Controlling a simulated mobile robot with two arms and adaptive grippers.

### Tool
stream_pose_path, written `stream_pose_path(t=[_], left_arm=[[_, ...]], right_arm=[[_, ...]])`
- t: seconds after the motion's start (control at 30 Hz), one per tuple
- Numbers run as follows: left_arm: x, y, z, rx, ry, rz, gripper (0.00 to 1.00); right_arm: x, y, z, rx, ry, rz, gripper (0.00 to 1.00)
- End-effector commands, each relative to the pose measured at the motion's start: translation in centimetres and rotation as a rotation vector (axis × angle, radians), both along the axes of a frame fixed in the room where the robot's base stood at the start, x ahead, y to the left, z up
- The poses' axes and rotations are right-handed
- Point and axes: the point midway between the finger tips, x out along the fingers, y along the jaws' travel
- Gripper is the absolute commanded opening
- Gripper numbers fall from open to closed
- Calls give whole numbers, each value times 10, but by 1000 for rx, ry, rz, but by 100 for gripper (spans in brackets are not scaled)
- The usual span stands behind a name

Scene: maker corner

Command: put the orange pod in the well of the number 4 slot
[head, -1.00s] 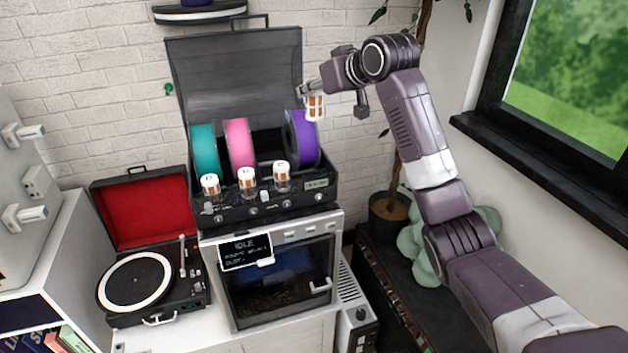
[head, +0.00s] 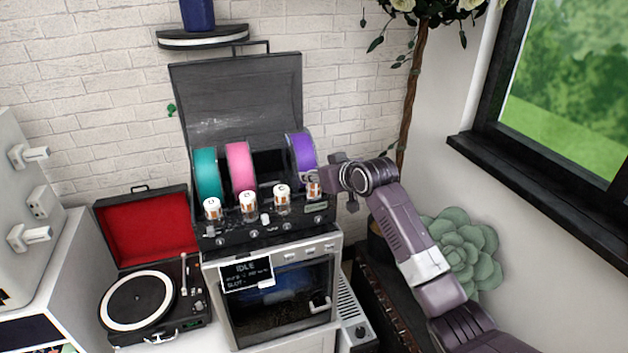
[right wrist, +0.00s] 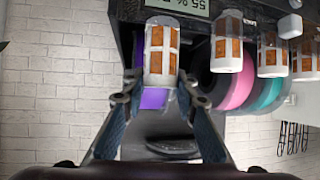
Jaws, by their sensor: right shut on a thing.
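The orange pod (right wrist: 160,48), a white cage with orange panels, is between the fingertips of my right gripper (right wrist: 158,85), which is shut on it. In the head view, the held pod (head: 314,189) is at the right end of the pod row, in front of the purple spool (head: 302,150). I cannot tell whether its base is inside a well or just above one; the gripper and pod hide that spot. Three similar white-and-orange pods (head: 212,208), (head: 248,203), (head: 282,196) stand along the black box's front ledge (head: 262,232). Slot numbers are not readable. My left gripper is not in view.
The black box's lid (head: 235,95) is up behind teal (head: 207,175), pink (head: 239,167) and purple spools. Below is a machine with an IDLE screen (head: 246,274). A turntable (head: 140,300) stands left, a plant (head: 460,250) right. A wall shelf (head: 202,38) is above.

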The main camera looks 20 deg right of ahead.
Motion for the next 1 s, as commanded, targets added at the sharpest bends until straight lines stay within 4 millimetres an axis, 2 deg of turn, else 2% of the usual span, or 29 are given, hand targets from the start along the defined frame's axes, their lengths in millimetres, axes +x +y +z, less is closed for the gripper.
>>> stream_pose_path(t=[0.1,0.2,0.53,0.57,0.7,1.0], left_arm=[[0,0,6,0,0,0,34],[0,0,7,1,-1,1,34],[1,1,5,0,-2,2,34],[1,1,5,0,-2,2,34],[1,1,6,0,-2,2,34],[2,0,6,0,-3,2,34]], right_arm=[[0,0,-18,1,3,0,2],[0,0,-25,1,1,0,2],[0,0,-28,0,0,0,2],[0,0,-29,0,1,0,28],[0,0,-28,0,1,0,43],[0,0,-27,0,1,0,45]])
